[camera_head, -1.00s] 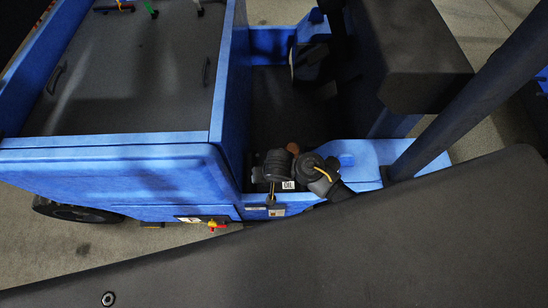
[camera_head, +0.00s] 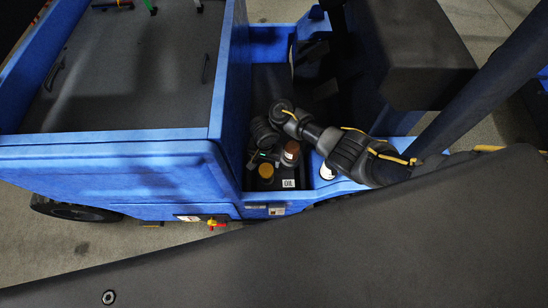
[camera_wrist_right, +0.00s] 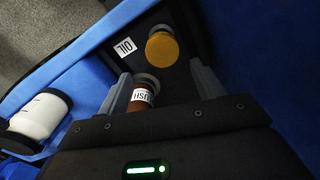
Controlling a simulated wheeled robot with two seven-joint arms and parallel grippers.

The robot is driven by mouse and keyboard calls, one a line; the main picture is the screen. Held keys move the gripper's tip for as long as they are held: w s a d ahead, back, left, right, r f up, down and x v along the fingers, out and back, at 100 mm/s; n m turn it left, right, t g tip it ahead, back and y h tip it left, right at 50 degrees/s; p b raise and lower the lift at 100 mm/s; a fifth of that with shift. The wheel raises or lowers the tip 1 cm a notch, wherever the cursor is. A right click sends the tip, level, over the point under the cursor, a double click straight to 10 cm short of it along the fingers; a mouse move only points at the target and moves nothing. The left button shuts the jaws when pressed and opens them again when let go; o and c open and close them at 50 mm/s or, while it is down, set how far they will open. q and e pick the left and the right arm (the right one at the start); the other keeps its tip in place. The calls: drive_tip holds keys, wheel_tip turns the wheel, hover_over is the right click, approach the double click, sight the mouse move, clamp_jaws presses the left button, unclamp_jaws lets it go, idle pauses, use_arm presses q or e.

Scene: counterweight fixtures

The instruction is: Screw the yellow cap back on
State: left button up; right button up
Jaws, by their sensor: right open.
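The yellow cap (camera_head: 265,171) is a round amber-yellow disc inside the dark recess of the blue vehicle, beside a white OIL label (camera_head: 288,184). In the right wrist view the yellow cap (camera_wrist_right: 162,48) lies just beyond the fingertips, above a dark part; how it is seated cannot be told. My right gripper (camera_wrist_right: 162,88) is open, with its fingers apart and pointing into the recess. A brown bottle (camera_wrist_right: 143,97) with a white lettered label shows between the fingers; no grip on it is visible. My left gripper is not in view.
The brown-topped bottle (camera_head: 291,150) is close to the gripper in the head view. Blue walls enclose the recess. A grey deck (camera_head: 130,80) lies to the left.

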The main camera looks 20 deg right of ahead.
sight(266, 170)
wheel_tip(266, 170, down, 8)
drive_tip(key=b, duration=0.7)
drive_tip(key=shift+f+b, duration=0.4)
drive_tip(key=shift+f, duration=0.15)
drive_tip(key=shift+w+p, duration=0.25)
drive_tip(key=shift+p, duration=0.1)
